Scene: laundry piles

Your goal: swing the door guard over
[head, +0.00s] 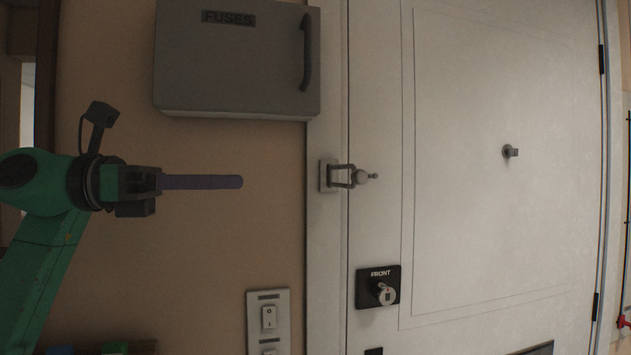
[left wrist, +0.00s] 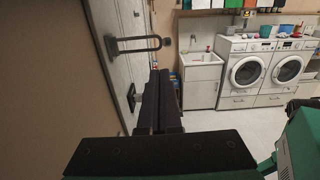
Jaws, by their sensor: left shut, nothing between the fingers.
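The door guard (head: 341,184) is a grey metal loop hinged on a small plate on the door frame. In the head view its loop points right across the door's edge, toward a ball-ended stud (head: 362,177); I cannot tell if it is around the stud. In the left wrist view the guard (left wrist: 138,50) shows above and left of the fingers. The white door (head: 480,190) looks closed. My left gripper (head: 241,182) is shut and empty, its dark fingers pointing right toward the guard, apart from it. My right gripper is not in view.
A grey fuse box (head: 235,60) juts from the wall above the gripper. A light switch (head: 268,317) is below. A lock marked FRONT (head: 377,287) and a small knob (head: 510,151) are on the door. The wrist view shows washing machines (left wrist: 248,70) farther off.

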